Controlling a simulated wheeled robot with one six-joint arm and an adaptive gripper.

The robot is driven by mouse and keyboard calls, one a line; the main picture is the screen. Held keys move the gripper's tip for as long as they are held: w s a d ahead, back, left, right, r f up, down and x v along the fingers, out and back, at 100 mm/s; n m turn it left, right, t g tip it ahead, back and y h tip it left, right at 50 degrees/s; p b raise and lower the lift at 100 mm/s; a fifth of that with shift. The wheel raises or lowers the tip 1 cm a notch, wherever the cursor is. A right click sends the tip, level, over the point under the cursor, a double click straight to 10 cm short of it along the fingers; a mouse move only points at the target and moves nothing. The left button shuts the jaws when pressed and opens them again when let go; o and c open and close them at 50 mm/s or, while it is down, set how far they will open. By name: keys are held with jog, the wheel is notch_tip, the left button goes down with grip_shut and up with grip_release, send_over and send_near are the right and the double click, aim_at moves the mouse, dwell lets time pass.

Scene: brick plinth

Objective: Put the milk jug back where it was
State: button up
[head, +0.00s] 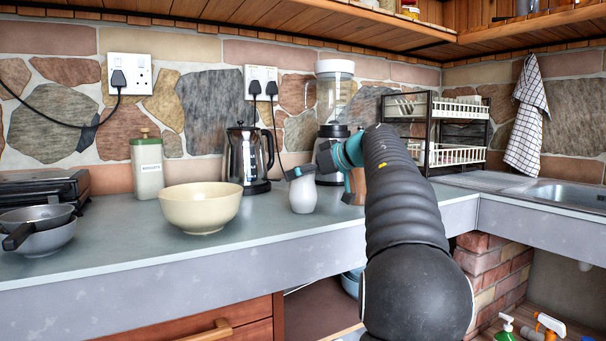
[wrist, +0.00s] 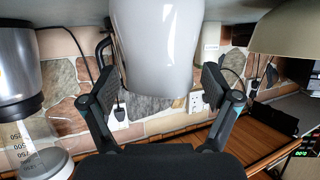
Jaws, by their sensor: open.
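The white milk jug (head: 302,195) stands upright on the grey counter, right of the cream bowl and in front of the kettle. In the wrist view, which looks upside down, the jug (wrist: 158,45) fills the top middle. My gripper (head: 318,178) is open at the jug's upper right in the head view. Its two fingers (wrist: 152,92) are spread on either side of the jug's near end, with gaps visible between finger and jug. My arm and gripper hide some of the counter behind.
A brown object (head: 357,186) is partly hidden by my gripper. A dish rack (head: 440,155) stands at right. The front counter between bowl and jug is clear.

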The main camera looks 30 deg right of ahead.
jog(key=shift+r, duration=0.1)
jog(key=p+v, duration=0.1)
jog(key=v, duration=1.1)
jog(key=shift+p, duration=0.35)
jog(key=shift+r, duration=0.1)
jog(key=a+r+m+t+h, duration=0.3)
jog(key=a+r+t+h, duration=0.3)
jog(key=a+r+t, duration=0.4)
jog(key=s+a+f+g, duration=0.5)
jog(key=s+f, duration=0.4)
jog(key=f, duration=0.6)
jog(key=s+a+f+m+g, duration=0.1)
jog(key=s+a+f+g, duration=0.5)
jog(key=f, duration=0.9)
jog(key=s+a+f+g+y, duration=0.1)
jog(key=s+a+f+g, duration=0.5)
jog(key=s+f, duration=0.6)
notch_tip(320, 180, down, 3)
jog(key=shift+a+f, duration=0.1)
jog(key=shift+a, duration=0.85)
